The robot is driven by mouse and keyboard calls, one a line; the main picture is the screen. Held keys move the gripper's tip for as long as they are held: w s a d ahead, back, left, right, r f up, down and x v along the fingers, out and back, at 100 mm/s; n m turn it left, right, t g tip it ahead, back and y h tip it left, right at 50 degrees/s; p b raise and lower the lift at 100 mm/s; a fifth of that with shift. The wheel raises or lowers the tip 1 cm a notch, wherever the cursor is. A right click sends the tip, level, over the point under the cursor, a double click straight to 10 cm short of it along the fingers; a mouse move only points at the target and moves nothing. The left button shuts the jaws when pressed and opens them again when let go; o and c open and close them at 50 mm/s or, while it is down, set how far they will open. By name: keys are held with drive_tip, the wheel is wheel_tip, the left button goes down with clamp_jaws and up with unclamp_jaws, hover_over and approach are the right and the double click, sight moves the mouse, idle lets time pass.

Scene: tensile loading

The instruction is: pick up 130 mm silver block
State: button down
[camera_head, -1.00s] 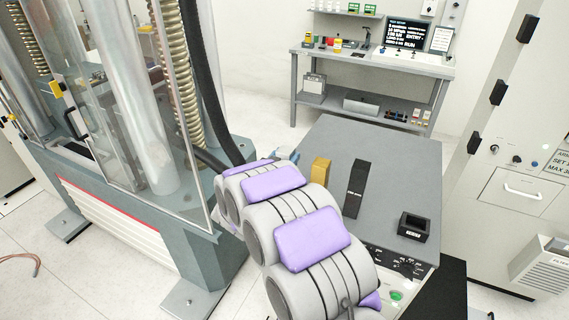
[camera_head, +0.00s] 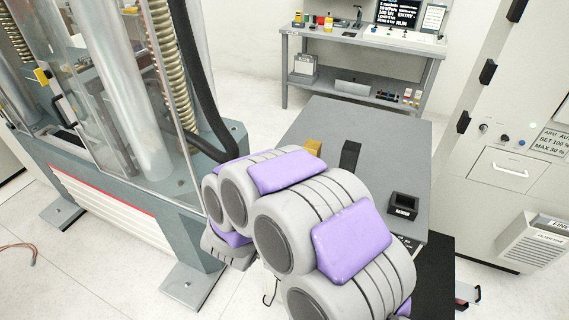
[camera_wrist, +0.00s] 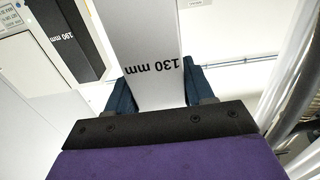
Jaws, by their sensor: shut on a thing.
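The silver block (camera_wrist: 140,40) fills the upper middle of the wrist view, with "130 mm" printed on its face. My gripper (camera_wrist: 160,92) is shut on it, with a dark blue finger on each side. The far end of the block runs out of the frame. In the head view my own arm hides the gripper, and I cannot make out the silver block there.
A grey table (camera_head: 382,130) carries a gold block (camera_head: 313,147), a black block (camera_head: 350,155) and a small black holder (camera_head: 403,206). The black block labelled 190 mm also shows in the wrist view (camera_wrist: 70,40). The testing machine (camera_head: 130,130) with clear panels stands left.

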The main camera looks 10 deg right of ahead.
drive_tip(key=shift+s, duration=0.1)
drive_tip(key=shift+s+r+b, duration=0.1)
drive_tip(key=shift+s+b, duration=0.6)
drive_tip(key=shift+s, duration=0.25)
